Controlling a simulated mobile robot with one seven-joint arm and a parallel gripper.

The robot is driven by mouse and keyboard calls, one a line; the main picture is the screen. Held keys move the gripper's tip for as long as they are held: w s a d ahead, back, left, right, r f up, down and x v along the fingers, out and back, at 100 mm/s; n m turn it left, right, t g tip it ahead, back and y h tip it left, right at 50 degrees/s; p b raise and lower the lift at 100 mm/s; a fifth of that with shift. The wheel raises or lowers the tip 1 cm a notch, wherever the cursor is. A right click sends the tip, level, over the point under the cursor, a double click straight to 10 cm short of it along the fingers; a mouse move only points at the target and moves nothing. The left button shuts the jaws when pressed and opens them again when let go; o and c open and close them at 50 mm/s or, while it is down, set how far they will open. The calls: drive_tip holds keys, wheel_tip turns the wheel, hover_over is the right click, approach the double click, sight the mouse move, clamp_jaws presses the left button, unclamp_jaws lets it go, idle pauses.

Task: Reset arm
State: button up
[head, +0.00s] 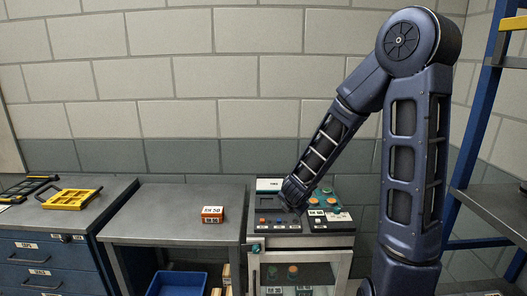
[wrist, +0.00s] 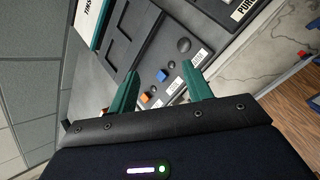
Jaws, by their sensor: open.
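My arm reaches down from the right in the head view. My gripper (wrist: 158,95) shows in the wrist view as two green fingers, spread apart with nothing between them. Beyond the fingers is a dark control panel (wrist: 138,38) with a blue button, an orange button, a dark round knob and white labels. In the head view the wrist end of my arm is over the left part of this panel (head: 275,227), which hides the fingers there. I cannot tell whether the fingers touch the panel.
The panel tops a cabinet (head: 344,243) with a glass front. A grey table (head: 170,215) at its left bears an orange-and-white box (head: 212,215). A blue bin (head: 178,284) is below. Blue drawers (head: 40,252) with a yellow frame (head: 73,198) stand far left. A blue rack (head: 470,140) stands right.

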drive_tip(key=s+d+r+m+g+h, duration=0.1)
drive_tip(key=s+d+r+m+h, duration=0.2)
drive_tip(key=d+r+m, duration=0.45)
drive_tip(key=s+d+r+m+h, duration=0.25)
drive_tip(key=d+r+m, duration=0.35)
drive_tip(key=d, duration=0.3)
drive_tip(key=s+r+m+g+y, duration=0.1)
drive_tip(key=s+r+m+y, duration=0.1)
drive_tip(key=s+r+m, duration=0.2)
drive_tip(key=s+r+m+g+y, duration=0.1)
drive_tip(key=s+r+m+y, duration=0.2)
drive_tip(key=s+m, duration=0.6)
drive_tip(key=s+r, duration=0.1)
drive_tip(key=s, duration=0.3)
drive_tip(key=shift+d+y, duration=0.35)
drive_tip(key=shift+m, duration=0.25)
